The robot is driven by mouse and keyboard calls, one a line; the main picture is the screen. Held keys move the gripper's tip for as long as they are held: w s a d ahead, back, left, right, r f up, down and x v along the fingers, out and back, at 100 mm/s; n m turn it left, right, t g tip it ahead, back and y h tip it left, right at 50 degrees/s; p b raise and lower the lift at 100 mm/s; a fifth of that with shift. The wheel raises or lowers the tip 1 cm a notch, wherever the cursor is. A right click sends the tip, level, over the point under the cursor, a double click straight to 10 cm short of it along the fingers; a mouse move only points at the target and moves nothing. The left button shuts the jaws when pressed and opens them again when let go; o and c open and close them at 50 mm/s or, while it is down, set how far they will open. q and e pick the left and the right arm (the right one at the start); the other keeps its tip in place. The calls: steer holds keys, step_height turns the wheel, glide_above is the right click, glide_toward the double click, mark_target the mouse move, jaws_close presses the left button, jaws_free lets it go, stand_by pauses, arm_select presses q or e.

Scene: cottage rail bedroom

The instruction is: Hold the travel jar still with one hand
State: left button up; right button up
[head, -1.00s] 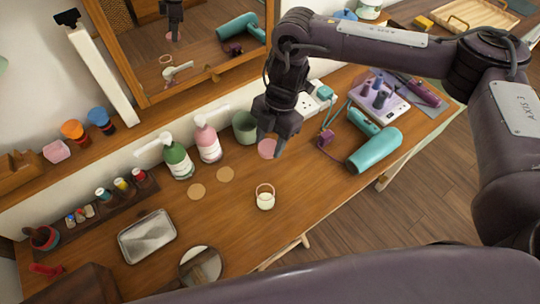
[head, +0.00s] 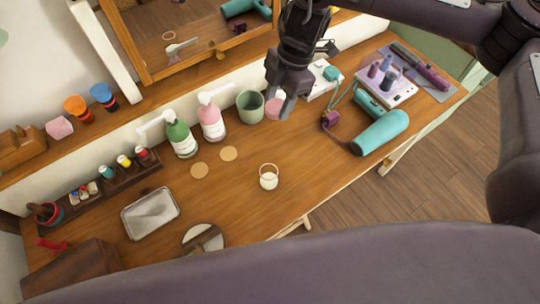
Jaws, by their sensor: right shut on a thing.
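The travel jar (head: 268,180), a small clear pot with pale cream contents and a pink rim, stands upright near the middle of the wooden table. Neither gripper touches it. My right gripper (head: 281,105) is beyond it, near the green cup, its fingertips pointing down. It is shut on a round pink disc (head: 274,108) that looks like a lid; the fingers partly hide the disc. My left gripper is not in view.
A green cup (head: 250,106), a pink pump bottle (head: 211,121) and a green pump bottle (head: 181,138) stand along the back. A teal hair dryer (head: 380,132) lies right. A metal tray (head: 150,213) and a round mirror (head: 204,239) lie left. Table around the jar is clear.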

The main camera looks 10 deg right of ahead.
steer(key=w+d+r+m+t+h, duration=0.1)
steer(key=d+r+m, duration=0.3)
steer(key=r+m, duration=0.4)
steer(key=w+d+r+m+t+h, duration=0.2)
steer(key=r+m, duration=0.6)
steer(key=m, duration=0.5)
steer(key=shift+w+d+m+t, duration=0.3)
steer(key=shift+w+d+t, duration=0.3)
steer(key=shift+w+d, duration=0.5)
